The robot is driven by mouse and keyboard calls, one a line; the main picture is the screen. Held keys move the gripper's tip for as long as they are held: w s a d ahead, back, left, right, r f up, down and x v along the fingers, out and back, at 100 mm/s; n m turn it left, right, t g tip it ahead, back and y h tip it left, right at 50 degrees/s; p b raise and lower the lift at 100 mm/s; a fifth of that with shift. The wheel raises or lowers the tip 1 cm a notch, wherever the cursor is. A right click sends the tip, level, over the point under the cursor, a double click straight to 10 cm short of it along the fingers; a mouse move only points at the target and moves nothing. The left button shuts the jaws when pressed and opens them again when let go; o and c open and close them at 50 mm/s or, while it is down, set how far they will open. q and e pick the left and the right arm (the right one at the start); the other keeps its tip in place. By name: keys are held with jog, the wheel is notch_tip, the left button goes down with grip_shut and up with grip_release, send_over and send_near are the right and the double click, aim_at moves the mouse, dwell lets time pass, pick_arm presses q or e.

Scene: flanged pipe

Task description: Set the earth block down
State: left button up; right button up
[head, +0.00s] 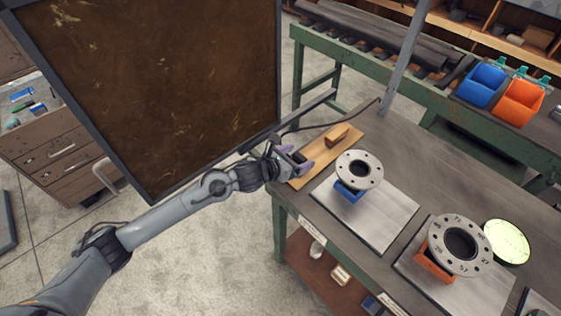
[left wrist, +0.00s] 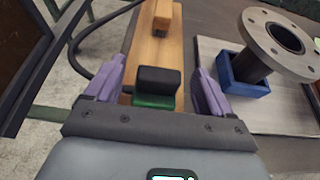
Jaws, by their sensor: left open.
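A small block with a black top and a green base (left wrist: 155,101), which I take to be the earth block, sits on the near end of a wooden board (left wrist: 148,47). My left gripper (left wrist: 161,72) is open, with one purple finger on each side of the block and visible gaps beside it. In the head view, my left gripper (head: 299,166) is at the near left end of the board (head: 322,160), at the bench edge, and mostly hides the block. My right gripper is not in view.
An orange-brown wooden block (head: 337,135) stands on the board's far end. To the right are a flanged pipe (head: 359,169) in a blue holder and another flange (head: 460,245) in an orange holder, on metal plates. A dark framed panel (head: 160,80) hangs at left, near my arm.

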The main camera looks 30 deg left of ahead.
pick_arm(q)
jog(key=v, duration=0.8)
jog(key=s+d+f+n+g+y, duration=0.15)
jog(key=s+f+n, duration=0.25)
jog(key=s+n, duration=0.45)
jog(key=s+d+f+n+g+y, duration=0.1)
jog(key=s+d+f+n+g, duration=0.25)
jog(key=n, duration=0.85)
jog(key=s+a+f+n+g+y, duration=0.1)
jog(key=s+f+n+g, duration=0.1)
jog(key=s+n, duration=0.6)
jog(key=s+a+f+n+g, duration=0.2)
jog(key=s+n, duration=0.7)
jog(key=s, duration=0.1)
jog(key=shift+s+f+y+p, duration=0.3)
jog(key=shift+s+f+y, duration=0.05)
